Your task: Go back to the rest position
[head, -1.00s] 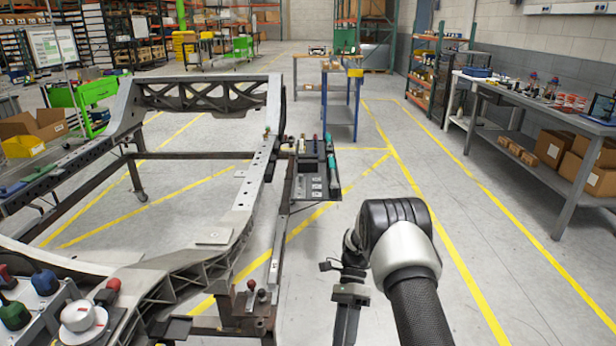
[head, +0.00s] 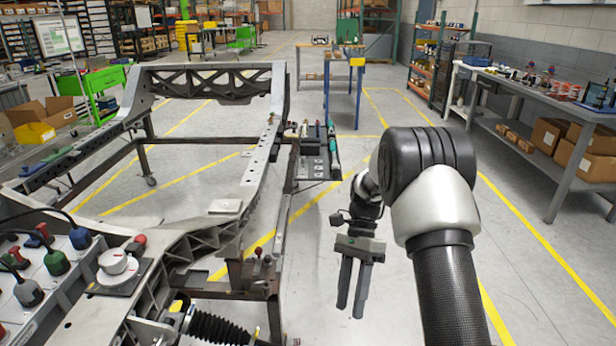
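My gripper (head: 350,312) hangs at the end of my arm, pointing down over the grey floor to the right of the chassis frame. Its two dark fingers are a little apart, with a narrow gap between them. Nothing shows between the fingers. The chassis frame (head: 232,192) stands to the left on a brown stand, apart from my gripper. A small tool tray (head: 305,165) with several tools is fixed at the frame's right side, farther off than my gripper.
A grey workbench (head: 520,100) with cardboard boxes beneath runs along the right wall. A control panel with coloured plugs (head: 50,262) is at the lower left. A blue-legged table (head: 328,85) stands at the back. The floor between frame and workbench is clear.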

